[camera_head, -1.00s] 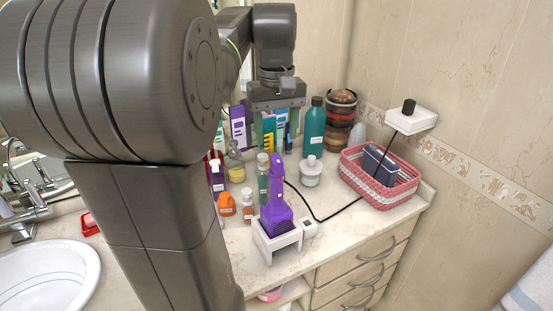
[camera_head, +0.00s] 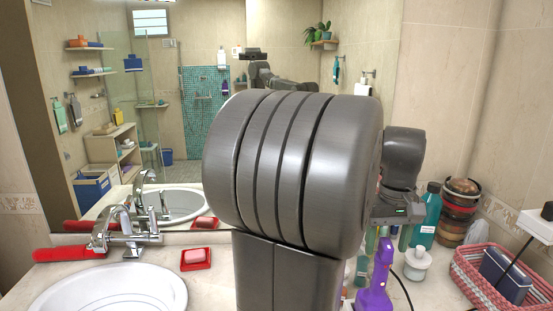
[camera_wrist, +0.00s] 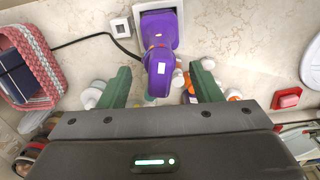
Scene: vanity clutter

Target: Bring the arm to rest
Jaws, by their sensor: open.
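My gripper (camera_wrist: 160,68) shows in the wrist view with its two green fingers spread wide and nothing held. A purple device (camera_wrist: 159,58) in a white stand (camera_wrist: 172,14) appears between the fingers in that view, touching neither of them. In the head view my gripper (camera_head: 398,212) is partly hidden behind my large grey arm link, and its fingertips cannot be made out. It is over the bottles at the back of the counter. The purple device (camera_head: 377,280) stands upright in front of it.
A teal bottle (camera_head: 426,217), a white jar (camera_head: 417,264) and a pink basket (camera_head: 472,282) stand right of the gripper. The wrist view shows several small bottles behind the fingers. A sink (camera_head: 110,290), faucet (camera_head: 125,225) and red soap dish (camera_head: 196,259) are to the left.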

